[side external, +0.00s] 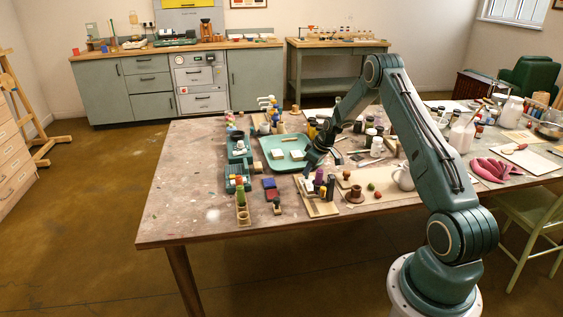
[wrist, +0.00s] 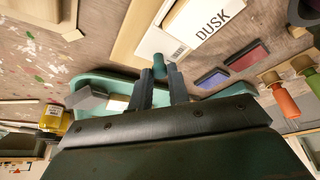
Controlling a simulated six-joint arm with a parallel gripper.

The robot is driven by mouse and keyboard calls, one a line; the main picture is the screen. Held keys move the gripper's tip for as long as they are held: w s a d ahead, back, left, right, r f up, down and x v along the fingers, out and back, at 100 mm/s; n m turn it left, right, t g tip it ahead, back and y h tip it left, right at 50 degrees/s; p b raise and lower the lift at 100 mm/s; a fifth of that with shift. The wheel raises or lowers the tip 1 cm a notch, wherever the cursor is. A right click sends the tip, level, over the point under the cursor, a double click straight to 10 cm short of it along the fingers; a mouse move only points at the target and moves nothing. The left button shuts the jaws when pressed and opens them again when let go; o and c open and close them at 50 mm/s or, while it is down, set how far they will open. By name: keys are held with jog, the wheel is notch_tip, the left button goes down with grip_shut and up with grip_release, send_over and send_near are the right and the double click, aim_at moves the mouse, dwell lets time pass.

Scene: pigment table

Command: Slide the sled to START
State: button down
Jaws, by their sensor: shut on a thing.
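In the wrist view, the two fingers of my gripper (wrist: 161,82) are closed around a small teal knob (wrist: 159,65). The knob stands at the near edge of a pale wooden board with a white panel (wrist: 182,40) lettered DUSK. I cannot tell whether the knob belongs to the sled, whose body I cannot make out. No START mark is readable. In the side view, my gripper (side external: 311,170) is low over the table, between the teal tray (side external: 273,141) and a pale wooden board (side external: 321,209). Its fingertips are not clear there.
Dark bottles (side external: 330,186) crowd close to my gripper. Blue (wrist: 212,78) and red (wrist: 247,57) pads lie beside the DUSK panel. Orange-handled and green-handled items (wrist: 283,98) are at the right of the wrist view. The table's left end (side external: 185,190) is clear.

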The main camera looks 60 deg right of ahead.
jog(key=shift+s+a, duration=0.15)
jog(key=c, duration=1.3)
grip_release()
jog(key=shift+c, duration=0.2)
jog(key=shift+r, duration=0.15)
jog(key=v, duration=1.3)
jog(key=shift+s+r, duration=0.2)
